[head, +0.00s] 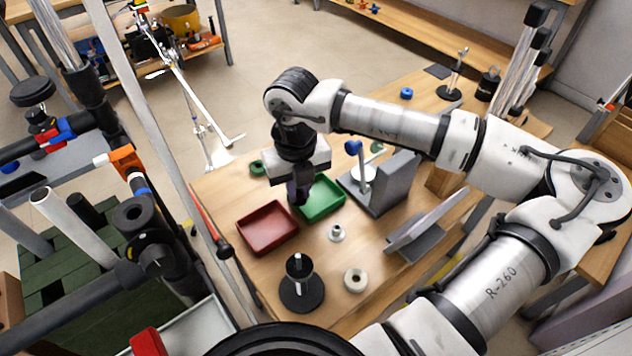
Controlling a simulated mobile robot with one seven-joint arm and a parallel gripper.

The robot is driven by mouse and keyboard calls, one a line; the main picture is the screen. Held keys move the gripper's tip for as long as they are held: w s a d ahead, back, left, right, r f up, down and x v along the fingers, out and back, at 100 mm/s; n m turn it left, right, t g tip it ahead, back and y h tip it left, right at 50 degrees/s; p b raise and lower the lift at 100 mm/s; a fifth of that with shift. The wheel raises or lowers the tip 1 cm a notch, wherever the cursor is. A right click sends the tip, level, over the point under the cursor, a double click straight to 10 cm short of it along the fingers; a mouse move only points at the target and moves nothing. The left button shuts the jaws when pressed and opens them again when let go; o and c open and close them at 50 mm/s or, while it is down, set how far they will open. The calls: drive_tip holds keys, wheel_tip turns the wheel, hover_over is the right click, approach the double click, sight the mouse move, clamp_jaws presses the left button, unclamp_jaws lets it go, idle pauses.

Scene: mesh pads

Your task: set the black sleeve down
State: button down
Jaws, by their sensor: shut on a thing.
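My gripper (298,192) points down over the wooden table, above the inner edges of the red and green trays. It is shut on a small dark thing at its fingertips, which I take to be the black sleeve; the dark fingers and the sleeve blend together, so its outline is unclear. I cannot tell whether its lower end touches anything. The green tray (325,205) lies just right of the gripper and looks empty. The red tray (267,230) lies to the lower left and also looks empty.
A black post on a round base (302,296) stands at the front. A white flanged piece (337,234) and a pale ring (355,281) lie nearby. A grey angle bracket (390,190) stands right of the green tray. A green ring (257,168) lies behind the red tray.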

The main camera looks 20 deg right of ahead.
sight(317, 200)
drive_tip(key=shift+w+d+f, duration=0.2)
drive_tip(key=shift+d+f, duration=0.1)
drive_tip(key=shift+d, duration=0.15)
drive_tip(key=shift+w+d+f, duration=0.2)
drive_tip(key=shift+d+f, duration=0.05)
drive_tip(key=shift+d, duration=0.2)
drive_tip(key=shift+w+d+f+p, duration=0.3)
drive_tip(key=shift+d+f, duration=0.15)
drive_tip(key=shift+d, duration=0.1)
drive_tip(key=shift+w+d+f+p, duration=0.15)
drive_tip(key=shift+d+f+p, duration=0.1)
drive_tip(key=shift+d+f, duration=0.25)
drive_tip(key=shift+f+b, duration=0.3)
drive_tip(key=shift+b, duration=0.1)
drive_tip(key=c, duration=1.4)
unclamp_jaws()
drive_tip(key=shift+r, duration=0.15)
drive_tip(key=shift+r, duration=0.1)
